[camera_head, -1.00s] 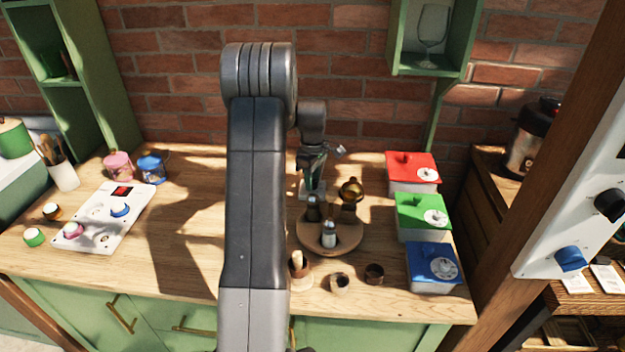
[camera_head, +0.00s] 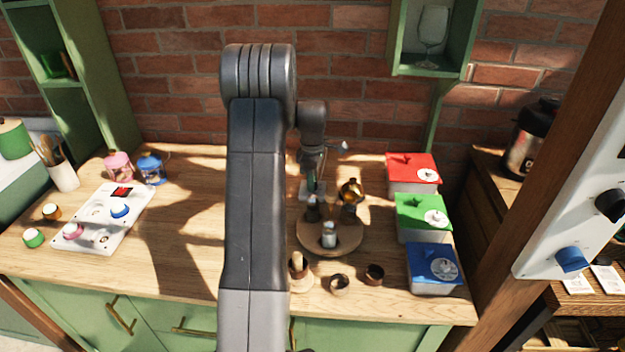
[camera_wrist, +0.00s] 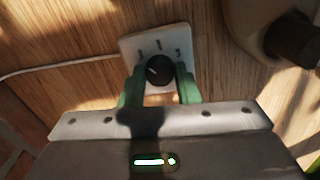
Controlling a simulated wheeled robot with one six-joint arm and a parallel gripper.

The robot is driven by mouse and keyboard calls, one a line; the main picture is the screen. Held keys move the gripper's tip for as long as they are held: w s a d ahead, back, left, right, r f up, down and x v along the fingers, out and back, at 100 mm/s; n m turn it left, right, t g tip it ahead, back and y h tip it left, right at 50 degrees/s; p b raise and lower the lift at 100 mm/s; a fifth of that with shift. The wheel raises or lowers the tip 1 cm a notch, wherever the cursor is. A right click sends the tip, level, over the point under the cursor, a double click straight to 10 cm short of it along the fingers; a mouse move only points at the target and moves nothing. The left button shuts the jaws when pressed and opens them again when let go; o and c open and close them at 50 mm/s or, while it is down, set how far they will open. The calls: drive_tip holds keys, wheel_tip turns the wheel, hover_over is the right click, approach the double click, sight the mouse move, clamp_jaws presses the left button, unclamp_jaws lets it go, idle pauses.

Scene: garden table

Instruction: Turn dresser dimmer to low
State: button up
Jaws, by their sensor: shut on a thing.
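The dimmer is a small white plate (camera_wrist: 155,44) with a round black knob (camera_wrist: 159,71), seen in the wrist view on the wooden top. Small dark marks, too small to read, lie along the plate beyond the knob. A short white line on the knob points up and left in that view. My gripper (camera_wrist: 159,77) has its two green fingers on either side of the knob, shut on it. In the head view my gripper (camera_head: 312,192) is low at the back of the dresser, and the knob is hidden there.
A round wooden tray (camera_head: 314,245) with shakers stands just in front of my gripper. Red (camera_head: 412,167), green (camera_head: 420,208) and blue (camera_head: 432,262) lidded boxes line the right. A white panel (camera_head: 87,240) lies left. A pale cord (camera_wrist: 60,70) runs from the plate.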

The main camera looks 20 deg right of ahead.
drive_tip(key=shift+r, duration=0.1)
drive_tip(key=o, duration=1)
drive_tip(key=shift+c, duration=0.2)
wheel_tip(320, 180, up, 14)
drive_tip(key=shift+b, duration=0.4)
drive_tip(key=shift+f, duration=0.2)
wheel_tip(320, 180, down, 14)
drive_tip(key=shift+r+p, duration=0.1)
drive_tip(key=shift+p, duration=0.3)
drive_tip(key=shift+r, duration=0.1)
